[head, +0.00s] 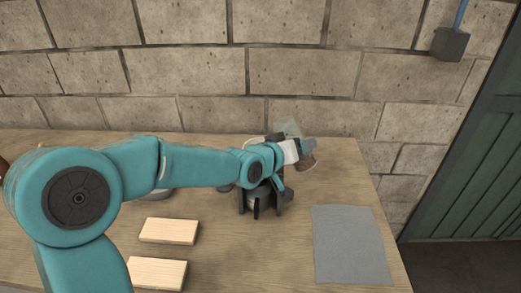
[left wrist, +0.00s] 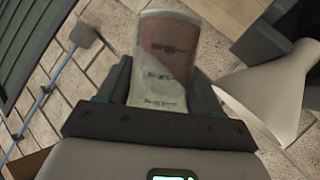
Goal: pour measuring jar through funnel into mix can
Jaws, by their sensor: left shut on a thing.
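The measuring jar (left wrist: 160,75) is clear, with printed marks and reddish-brown contents toward its far end. My left gripper (left wrist: 158,98) is shut on it. In the head view the gripper (head: 304,148) holds the jar (head: 288,128) above the table, by the dark stand. The jar looks tilted, with brown showing below the fingers. The pale funnel (left wrist: 270,95) is beside the jar in the left wrist view, apart from it in the picture. In the head view my arm mostly hides the funnel. The mix can is not clearly seen. My right gripper is not in view.
A dark stand (head: 276,207) stands on the wooden table under my left forearm. Two pale wood blocks (head: 168,231) (head: 158,273) lie at the front left. A grey mat (head: 350,245) lies bare at the right. A block wall rises behind the table.

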